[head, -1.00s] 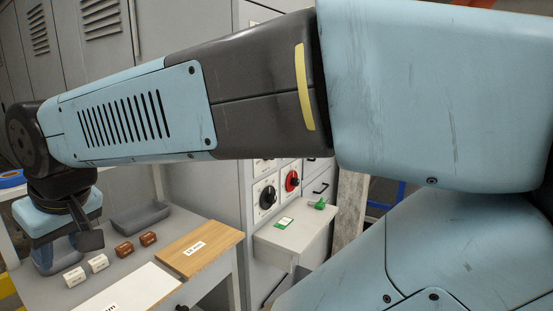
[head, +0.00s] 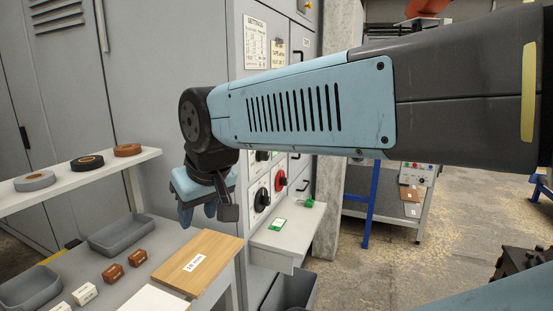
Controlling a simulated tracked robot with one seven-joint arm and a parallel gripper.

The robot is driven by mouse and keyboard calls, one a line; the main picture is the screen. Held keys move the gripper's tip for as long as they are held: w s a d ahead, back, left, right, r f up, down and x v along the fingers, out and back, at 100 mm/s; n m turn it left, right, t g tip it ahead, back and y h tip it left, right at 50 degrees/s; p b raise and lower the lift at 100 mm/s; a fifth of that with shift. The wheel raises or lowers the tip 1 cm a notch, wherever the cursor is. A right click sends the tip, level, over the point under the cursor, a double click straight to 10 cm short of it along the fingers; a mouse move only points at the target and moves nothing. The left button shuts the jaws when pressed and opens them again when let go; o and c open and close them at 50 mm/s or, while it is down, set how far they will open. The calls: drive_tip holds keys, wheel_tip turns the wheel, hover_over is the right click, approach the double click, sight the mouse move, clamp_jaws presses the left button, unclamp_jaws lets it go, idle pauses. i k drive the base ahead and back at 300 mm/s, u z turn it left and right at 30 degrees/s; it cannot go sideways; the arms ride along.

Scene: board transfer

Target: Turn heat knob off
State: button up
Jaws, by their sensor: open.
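A panel on the grey cabinet carries a black rotary knob (head: 262,200) and a red rotary knob (head: 281,181), each on a pale plate. Another black knob (head: 262,155) shows above them, partly hidden by my arm. I cannot read which one is the heat knob. My gripper (head: 207,216) hangs from the wrist just left of the knobs in the picture, pointing down, open and apart from them. Its fingertips are small and partly hidden, with nothing visible between them.
A small shelf (head: 292,240) below the knobs holds a green card (head: 278,224) and a green object (head: 309,202). At left, a bench holds a wooden board (head: 190,275), grey trays (head: 122,234) and small boxes. Tape rolls lie on a white shelf (head: 75,183).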

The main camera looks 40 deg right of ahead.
sight(260, 156)
drive_tip(key=u, duration=4.9)
drive_tip(key=k, duration=0.65)
drive_tip(key=z, duration=5.8)
drive_tip(key=k, duration=0.6)
drive_tip(key=z, duration=0.1)
